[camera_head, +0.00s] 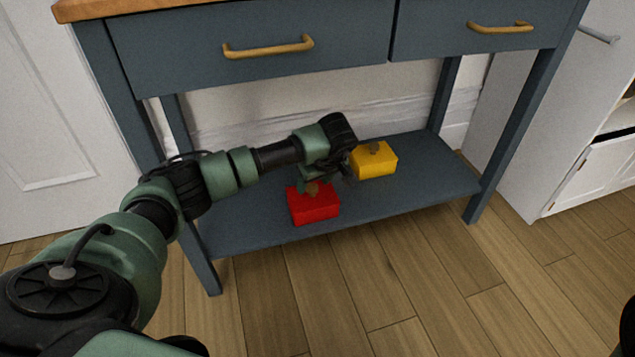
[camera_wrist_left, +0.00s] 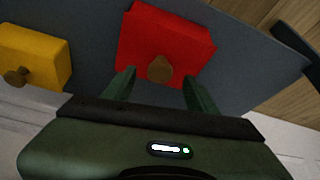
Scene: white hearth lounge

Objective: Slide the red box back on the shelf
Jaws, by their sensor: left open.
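The red box (camera_head: 314,206) sits on the lower shelf (camera_head: 270,233) near its front edge, left of the yellow box. It has a round brown knob, which also shows in the left wrist view (camera_wrist_left: 160,69). My left gripper (camera_head: 312,185) is at the red box, above and behind it in the head view. In the left wrist view its two fingers (camera_wrist_left: 152,88) are open, one on each side of the knob, with the red box (camera_wrist_left: 165,38) beyond them. I cannot tell whether the fingers touch the box.
A yellow box (camera_head: 375,160) with a brown knob stands on the shelf, right of and behind the red box. The blue table's drawers (camera_head: 250,50) hang above, and its legs frame the shelf. The shelf's right part is clear.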

